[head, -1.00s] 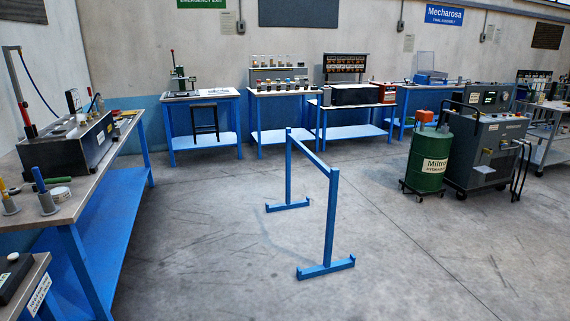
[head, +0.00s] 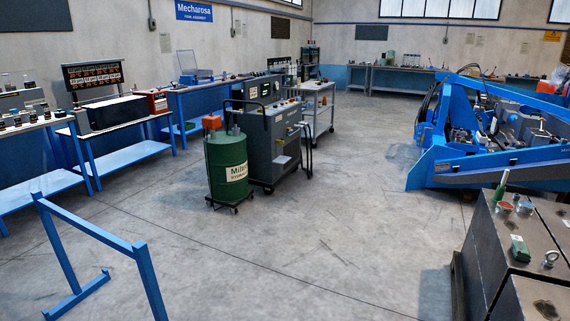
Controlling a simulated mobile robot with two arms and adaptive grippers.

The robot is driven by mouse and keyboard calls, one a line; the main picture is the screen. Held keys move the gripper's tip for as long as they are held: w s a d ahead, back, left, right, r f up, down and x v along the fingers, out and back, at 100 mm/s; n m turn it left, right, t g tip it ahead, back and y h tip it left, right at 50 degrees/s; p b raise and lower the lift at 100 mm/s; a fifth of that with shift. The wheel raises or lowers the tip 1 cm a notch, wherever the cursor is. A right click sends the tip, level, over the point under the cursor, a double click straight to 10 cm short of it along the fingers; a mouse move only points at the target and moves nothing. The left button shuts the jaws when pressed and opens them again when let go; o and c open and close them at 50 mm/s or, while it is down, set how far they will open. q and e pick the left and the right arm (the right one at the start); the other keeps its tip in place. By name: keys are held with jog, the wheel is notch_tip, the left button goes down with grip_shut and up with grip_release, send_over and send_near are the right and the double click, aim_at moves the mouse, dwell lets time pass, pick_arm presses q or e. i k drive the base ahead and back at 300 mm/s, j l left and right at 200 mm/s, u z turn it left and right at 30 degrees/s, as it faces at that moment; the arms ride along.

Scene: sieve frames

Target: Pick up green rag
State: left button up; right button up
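A small green piece (head: 519,248) lies on top of the dark metal blocks at the lower right of the head view. It could be a folded green rag, but it is too small to be sure. Beside it on the blocks stand a green pointed bottle or handle (head: 501,186) and small round pots with red tops (head: 504,208). Neither of my grippers is in view.
The dark blocks (head: 478,262) stand at the right edge, a blue machine frame (head: 455,165) behind them. A green drum (head: 226,165) and grey cart (head: 268,145) stand mid-floor. A blue rail stand (head: 88,226) is at lower left.

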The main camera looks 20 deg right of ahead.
aim_at(519, 248)
jog(key=i+l+z, duration=0.4)
jog(key=i+z, duration=0.85)
jog(key=i+j+z, duration=0.2)
jog(key=i+z, duration=1.15)
jog(key=i+j+z, duration=0.25)
jog(key=z, duration=0.2)
